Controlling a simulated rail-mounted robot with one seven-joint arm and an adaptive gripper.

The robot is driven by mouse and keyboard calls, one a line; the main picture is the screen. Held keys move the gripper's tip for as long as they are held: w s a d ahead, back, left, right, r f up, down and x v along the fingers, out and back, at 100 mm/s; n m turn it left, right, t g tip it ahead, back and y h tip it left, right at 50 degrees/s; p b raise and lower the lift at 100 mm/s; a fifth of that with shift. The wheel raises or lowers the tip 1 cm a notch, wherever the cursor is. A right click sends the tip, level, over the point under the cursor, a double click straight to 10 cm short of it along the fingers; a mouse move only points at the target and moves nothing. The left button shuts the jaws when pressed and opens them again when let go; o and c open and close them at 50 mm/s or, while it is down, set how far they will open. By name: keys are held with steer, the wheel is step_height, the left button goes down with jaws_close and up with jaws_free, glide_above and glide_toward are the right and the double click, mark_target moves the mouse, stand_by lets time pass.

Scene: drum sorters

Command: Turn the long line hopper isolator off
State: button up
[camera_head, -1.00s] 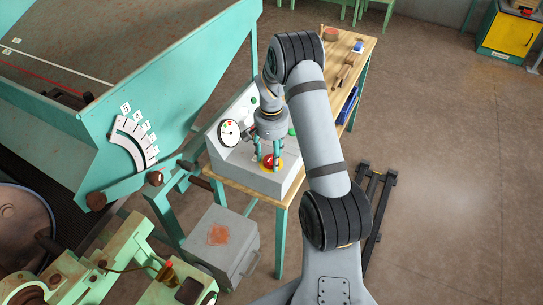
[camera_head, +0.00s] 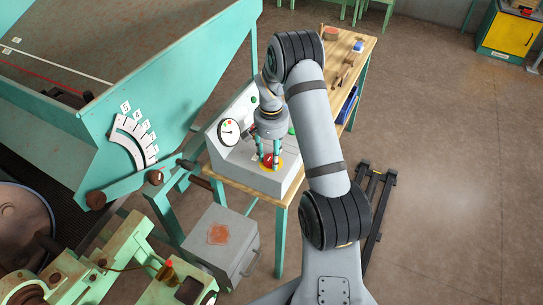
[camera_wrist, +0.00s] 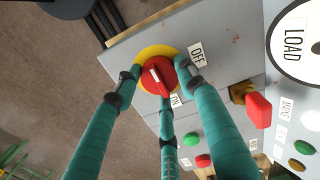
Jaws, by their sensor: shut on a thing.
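The isolator is a red round knob (camera_wrist: 152,84) on a yellow ring (camera_wrist: 148,52), set on a grey control box (camera_head: 238,158). In the wrist view an OFF label (camera_wrist: 196,53) sits at the knob's upper right and an ON label (camera_wrist: 176,101) at its lower right. A short white mark shows on the knob's face. My gripper (camera_wrist: 160,80) has three teal fingers closed around the knob's rim. In the head view my gripper (camera_head: 269,158) stands over the knob from above, and its fingers partly cover it.
The box also carries a round LOAD dial (camera_wrist: 305,45), a red switch handle (camera_wrist: 258,110) and several green and red buttons close to my fingers. It stands on a wooden bench (camera_head: 335,110). A large teal hopper (camera_head: 180,75) stands at the left. Open floor lies to the right.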

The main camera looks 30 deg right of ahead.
steer(key=shift+w+d+r+n+b, duration=0.1)
steer(key=shift+w+n+b, duration=0.2)
steer(key=shift+n, duration=0.3)
steer(key=shift+n+b, duration=0.5)
steer(key=shift+n, duration=0.5)
steer(key=n+b, duration=0.1)
steer(key=n, duration=0.4)
steer(key=shift+n, duration=0.3)
steer(key=n, duration=0.4)
steer(key=shift+a+r+b, duration=0.1)
steer(key=shift+a+b, duration=0.15)
steer(key=shift+b, duration=0.05)
steer(key=shift+a+n, duration=0.1)
steer(key=shift+n, duration=2.1)
steer(key=shift+a, duration=0.1)
steer(key=o, duration=1)
steer(key=shift+a, duration=0.1)
steer(key=shift+o, duration=0.6)
steer(key=shift+s, duration=0.15)
steer(key=shift+d, duration=0.2)
